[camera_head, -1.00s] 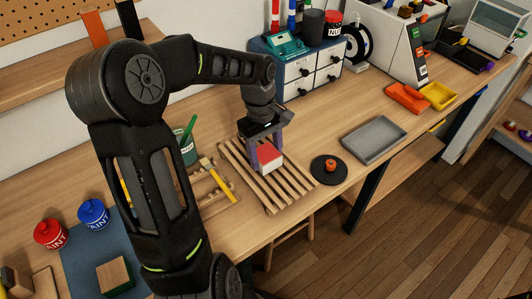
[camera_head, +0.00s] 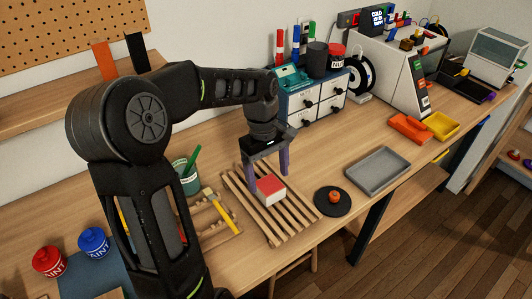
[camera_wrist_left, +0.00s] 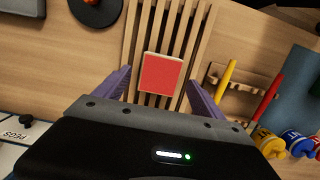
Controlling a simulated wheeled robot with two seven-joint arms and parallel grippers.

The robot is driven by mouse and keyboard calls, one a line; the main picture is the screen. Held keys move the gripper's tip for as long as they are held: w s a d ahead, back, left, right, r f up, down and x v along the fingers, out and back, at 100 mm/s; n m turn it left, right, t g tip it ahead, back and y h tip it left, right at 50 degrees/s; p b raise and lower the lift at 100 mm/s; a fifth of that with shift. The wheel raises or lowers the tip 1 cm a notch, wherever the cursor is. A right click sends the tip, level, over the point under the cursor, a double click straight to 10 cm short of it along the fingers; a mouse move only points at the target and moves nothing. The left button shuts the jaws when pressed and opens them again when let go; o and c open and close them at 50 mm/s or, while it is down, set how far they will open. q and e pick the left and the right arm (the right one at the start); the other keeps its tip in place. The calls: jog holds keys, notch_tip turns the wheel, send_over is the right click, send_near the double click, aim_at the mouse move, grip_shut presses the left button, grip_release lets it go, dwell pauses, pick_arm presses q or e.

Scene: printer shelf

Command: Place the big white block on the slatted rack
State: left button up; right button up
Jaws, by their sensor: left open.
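The big white block (camera_head: 271,192) with a red top rests on the slatted rack (camera_head: 290,222), near its middle. It also shows in the left wrist view (camera_wrist_left: 161,73), lying across the slats (camera_wrist_left: 148,27). My left gripper (camera_head: 268,170) is open above the block, with its purple fingers apart on either side. In the left wrist view the fingers (camera_wrist_left: 158,86) are spread wide, clear of the block. My right gripper is in neither view.
A black disc with an orange knob (camera_head: 334,197) and a grey tray (camera_head: 378,168) stand right of the rack. A green cup (camera_head: 187,178) and a wooden tool holder (camera_head: 215,215) are to its left. A drawer cabinet (camera_head: 318,98) stands behind.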

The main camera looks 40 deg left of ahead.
aim_at(265, 181)
pick_arm(q)
notch_tip(265, 181, up, 8)
jog(key=a, duration=0.1)
jog(key=shift+w, duration=0.15)
dwell(0.9)
